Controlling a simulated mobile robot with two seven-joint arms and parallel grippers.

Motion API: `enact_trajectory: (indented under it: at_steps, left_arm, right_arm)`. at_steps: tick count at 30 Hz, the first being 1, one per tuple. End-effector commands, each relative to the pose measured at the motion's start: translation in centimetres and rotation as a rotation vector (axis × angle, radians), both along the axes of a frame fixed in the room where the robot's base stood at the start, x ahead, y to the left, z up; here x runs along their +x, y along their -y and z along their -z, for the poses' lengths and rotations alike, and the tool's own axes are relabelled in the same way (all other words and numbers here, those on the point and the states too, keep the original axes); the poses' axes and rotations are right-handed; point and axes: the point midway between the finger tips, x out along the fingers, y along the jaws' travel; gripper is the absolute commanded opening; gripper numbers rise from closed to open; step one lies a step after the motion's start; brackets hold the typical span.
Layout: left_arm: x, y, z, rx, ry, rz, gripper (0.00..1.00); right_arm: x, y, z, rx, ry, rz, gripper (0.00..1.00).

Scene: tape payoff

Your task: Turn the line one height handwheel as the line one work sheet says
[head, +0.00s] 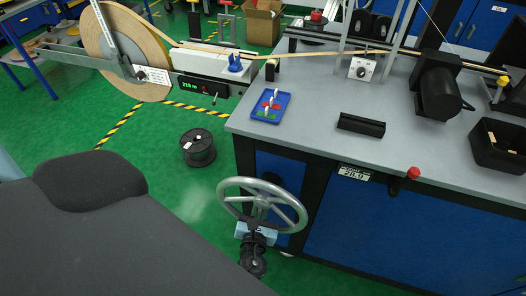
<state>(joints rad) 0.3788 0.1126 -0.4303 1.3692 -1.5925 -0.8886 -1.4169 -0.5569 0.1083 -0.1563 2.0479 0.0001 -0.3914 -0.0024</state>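The grey metal handwheel (297,209), with a round rim and spokes, is at the front left corner of the bench. A small plate above the cabinet, the height readout (355,172), appears to read 28.0. A gripper (254,225), which I take to be my left one, is at the lower rim, with a pale blue body and a dark wrist below. Its fingertips overlap the rim; I cannot tell whether they are shut on it. My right gripper is not in view. I cannot make out a line one work sheet.
The grey bench (310,100) carries a blue tray (281,108), a black block (361,125), a dark motor (437,90) and a dark bin (500,160). A red knob (413,173) is at the front edge. A tape reel (125,40) and black spool (198,148) are left.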

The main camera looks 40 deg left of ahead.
Motion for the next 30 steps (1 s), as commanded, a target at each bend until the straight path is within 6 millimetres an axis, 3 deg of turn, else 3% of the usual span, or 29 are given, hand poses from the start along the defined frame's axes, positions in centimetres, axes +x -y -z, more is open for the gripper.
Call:
enact_trajectory:
  at_steps: [18,19,23,30]
  left_arm:
    - [-0.11,-0.28,-0.01,0.04,-0.012,0.0,0.0]
    - [-0.11,-0.28,-0.01,0.04,-0.012,0.0,0.17]
    - [-0.11,-0.28,-0.01,0.04,-0.012,0.0,0.34]
    - [-0.09,-0.28,-0.03,0.039,-0.011,0.0,0.36]
  right_arm:
    - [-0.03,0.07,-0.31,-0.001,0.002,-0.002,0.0]
    - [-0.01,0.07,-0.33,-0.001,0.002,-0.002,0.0]
    - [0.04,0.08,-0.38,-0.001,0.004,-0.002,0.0]
    - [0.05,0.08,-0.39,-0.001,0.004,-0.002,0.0]
